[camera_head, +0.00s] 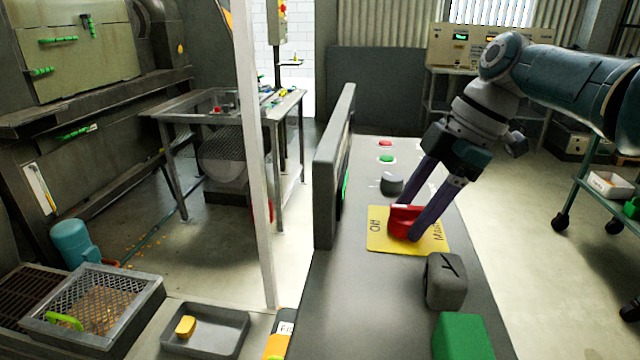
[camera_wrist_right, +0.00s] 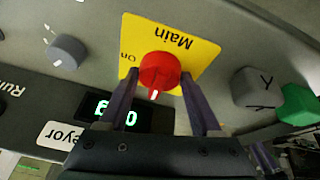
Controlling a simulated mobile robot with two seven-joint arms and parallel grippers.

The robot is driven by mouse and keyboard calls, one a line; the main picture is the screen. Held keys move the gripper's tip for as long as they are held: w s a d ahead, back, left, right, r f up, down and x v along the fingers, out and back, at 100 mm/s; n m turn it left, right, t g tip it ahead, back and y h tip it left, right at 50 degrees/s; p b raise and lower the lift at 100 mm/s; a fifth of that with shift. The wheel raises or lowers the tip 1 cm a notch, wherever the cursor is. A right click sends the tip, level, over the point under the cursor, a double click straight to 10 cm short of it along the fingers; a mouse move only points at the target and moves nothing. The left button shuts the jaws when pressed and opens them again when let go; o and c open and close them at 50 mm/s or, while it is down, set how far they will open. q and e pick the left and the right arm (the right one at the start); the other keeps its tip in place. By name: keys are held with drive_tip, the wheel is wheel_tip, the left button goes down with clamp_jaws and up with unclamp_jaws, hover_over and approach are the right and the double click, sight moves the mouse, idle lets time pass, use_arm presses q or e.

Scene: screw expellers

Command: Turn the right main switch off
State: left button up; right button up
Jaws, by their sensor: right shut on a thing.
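The main switch is a red rotary knob (camera_head: 401,218) on a yellow plate (camera_head: 385,243) marked "Main", set in the grey control panel. My right gripper (camera_head: 405,226) reaches down from the upper right, its two purple fingers at either side of the knob. In the right wrist view the red knob (camera_wrist_right: 160,70) sits between the fingertips of my right gripper (camera_wrist_right: 160,76), shut on it. A white pointer mark on the knob faces down in that view, and "On" is printed on the plate left of the knob. My left gripper is not in view.
A dark grey knob (camera_head: 391,184), a green button (camera_head: 386,159) and a red button (camera_head: 385,143) lie farther along the panel. A grey block-shaped knob (camera_head: 445,282) and a green block (camera_head: 462,337) are nearer. An upright panel (camera_head: 331,175) edges the left side.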

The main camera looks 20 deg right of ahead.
drive_tip(key=o, duration=1.4)
drive_tip(key=shift+c, duration=0.2)
drive_tip(key=shift+r, duration=0.25)
drive_tip(key=p+v, duration=0.1)
drive_tip(key=v, duration=0.8)
drive_tip(key=shift+r, duration=0.2)
drive_tip(key=shift+s+d, duration=0.1)
